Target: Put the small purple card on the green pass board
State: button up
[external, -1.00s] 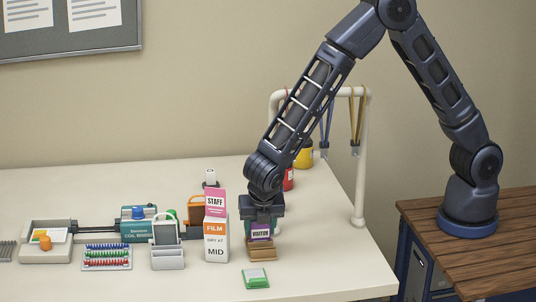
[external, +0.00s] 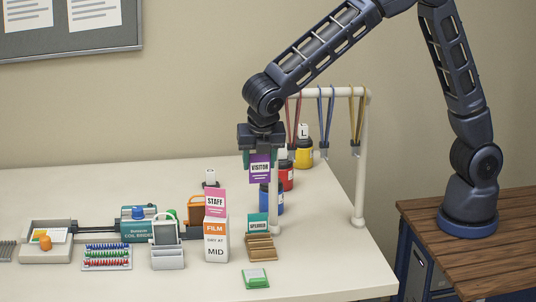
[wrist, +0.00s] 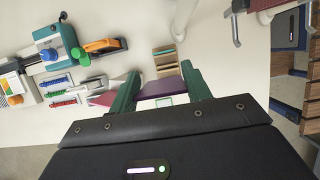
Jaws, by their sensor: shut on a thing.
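The purple VISITOR card (external: 260,170) hangs upright in my gripper (external: 260,157), well above the table. In the wrist view the purple card (wrist: 160,88) sits between the two green fingers of my gripper (wrist: 160,90). The green pass board (external: 256,283) lies flat near the front edge of the table, below and in front of the held card. In the wrist view part of the board (wrist: 165,101) shows just beyond the card, partly hidden. The wooden card rack (external: 262,252) stands below my gripper and holds a teal SPEAKER card (external: 258,222).
A white FILM box (external: 216,240) with a pink STAFF card (external: 215,203) stands left of the rack. Several coloured bottles (external: 303,152) and a white rail with lanyards (external: 362,160) stand behind. The table right of the board is clear.

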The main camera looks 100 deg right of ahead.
jog(key=shift+a+r, duration=0.15)
jog(key=shift+r, duration=0.25)
jog(key=w+a, duration=0.3)
jog(key=a, duration=1.1)
jog(key=shift+w+a+f, duration=0.1)
jog(key=shift+w+f, duration=0.05)
jog(key=shift+f, duration=4.75)
jog(key=shift+w+f, duration=0.1)
jog(key=shift+f, duration=4.75)
jog(key=shift+f, duration=0.1)
jog(key=o, duration=0.9)
jog(key=shift+o, duration=0.2)
jog(key=v, duration=1.2)
